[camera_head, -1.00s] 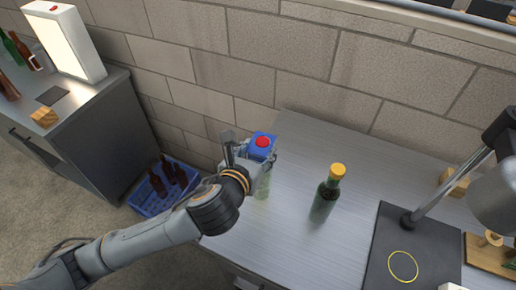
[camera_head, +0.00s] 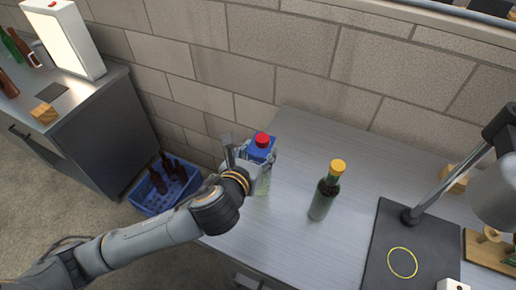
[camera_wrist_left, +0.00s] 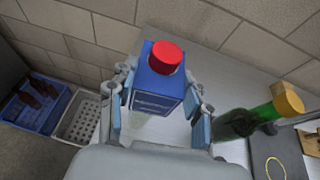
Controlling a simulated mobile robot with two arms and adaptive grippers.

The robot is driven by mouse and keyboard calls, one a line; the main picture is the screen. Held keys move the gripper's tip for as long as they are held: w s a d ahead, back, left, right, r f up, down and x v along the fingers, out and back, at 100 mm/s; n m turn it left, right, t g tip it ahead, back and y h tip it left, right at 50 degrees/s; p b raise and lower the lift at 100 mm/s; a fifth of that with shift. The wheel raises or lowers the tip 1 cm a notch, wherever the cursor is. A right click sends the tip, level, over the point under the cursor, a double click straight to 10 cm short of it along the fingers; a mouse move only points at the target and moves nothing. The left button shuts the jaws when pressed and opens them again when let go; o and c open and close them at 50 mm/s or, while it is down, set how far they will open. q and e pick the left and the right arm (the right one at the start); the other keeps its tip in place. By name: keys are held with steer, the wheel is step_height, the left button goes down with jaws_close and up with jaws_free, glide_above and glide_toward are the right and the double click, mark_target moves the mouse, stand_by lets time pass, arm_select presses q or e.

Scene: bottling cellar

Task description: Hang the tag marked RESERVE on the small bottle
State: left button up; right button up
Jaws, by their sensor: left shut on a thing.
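A dark green bottle (camera_head: 322,198) with a yellow cap stands on the metal bench right of my left gripper; it also shows in the wrist view (camera_wrist_left: 240,122). I cannot tell whether it is the small bottle. My left gripper (camera_head: 258,158) is shut on a blue container (camera_head: 262,148) with a red cap, over the bench's left part. In the wrist view the blue container (camera_wrist_left: 158,92) sits between the two fingers (camera_wrist_left: 158,110). Its lower part is hidden. No tag marked RESERVE can be made out. My right gripper is out of view.
A black mat (camera_head: 378,262) with a yellow ring and a lamp (camera_head: 440,200) lie to the right. A wooden board (camera_head: 482,252) is beyond. A blue crate (camera_head: 150,204) with brown bottles stands on the floor left. The bench (camera_head: 300,150) is clear between container and green bottle.

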arm_select(q)
steer(key=shift+f, duration=0.4)
steer(key=shift+f, duration=0.25)
stand_by(0.3)
steer(key=o, duration=0.8)
steer(key=shift+c, duration=0.2)
steer(key=shift+p+v, duration=1.2)
steer(key=shift+v, duration=0.2)
steer(key=shift+p+v, duration=1.65)
steer(key=shift+v, duration=1)
